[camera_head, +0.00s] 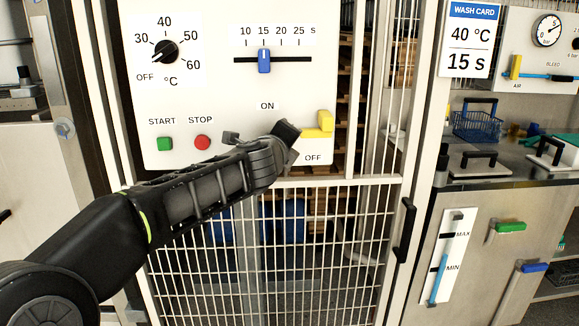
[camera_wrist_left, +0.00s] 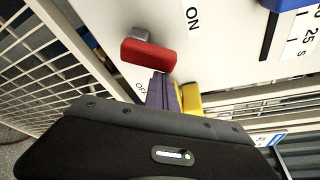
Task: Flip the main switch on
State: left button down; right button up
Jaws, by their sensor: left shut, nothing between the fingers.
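The white control panel (camera_head: 222,60) carries an ON label (camera_head: 267,105) and an OFF label (camera_head: 313,157). A red switch handle (camera_wrist_left: 148,55) with a grey stub shows between these labels in the left wrist view. In the head view my left gripper hides it. A yellow part (camera_head: 325,121) sits just above OFF, and shows beside my fingers in the wrist view (camera_wrist_left: 190,97). My left gripper (camera_wrist_left: 162,90) is shut and empty, its tips close to the red handle's edge and the yellow part. I cannot tell if they touch. My right gripper is out of view.
The green START button (camera_head: 165,144), red STOP button (camera_head: 202,142), temperature knob (camera_head: 165,52) and blue slider (camera_head: 264,60) are on the same panel. A white mesh door (camera_head: 270,250) with a black handle (camera_head: 406,230) lies below. A counter stands at the right.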

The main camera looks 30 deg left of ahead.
pick_arm(q)
jog(key=shift+s+a+r+n+t+b, duration=0.35)
jog(key=shift+a+r+n+b, duration=0.15)
jog(key=shift+n+b, duration=0.45)
jog(key=shift+s+a+r+n+t+b, duration=0.3)
jog(key=shift+a+r+n+b, duration=0.2)
jog(key=shift+n+b, duration=0.45)
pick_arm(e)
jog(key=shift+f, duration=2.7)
pick_arm(q)
jog(key=shift+s+a, duration=0.1)
jog(key=v, duration=0.7)
jog(key=shift+s+d+m+b, duration=0.25)
jog(key=shift+s+m+b, duration=0.05)
jog(key=shift+s, duration=0.05)
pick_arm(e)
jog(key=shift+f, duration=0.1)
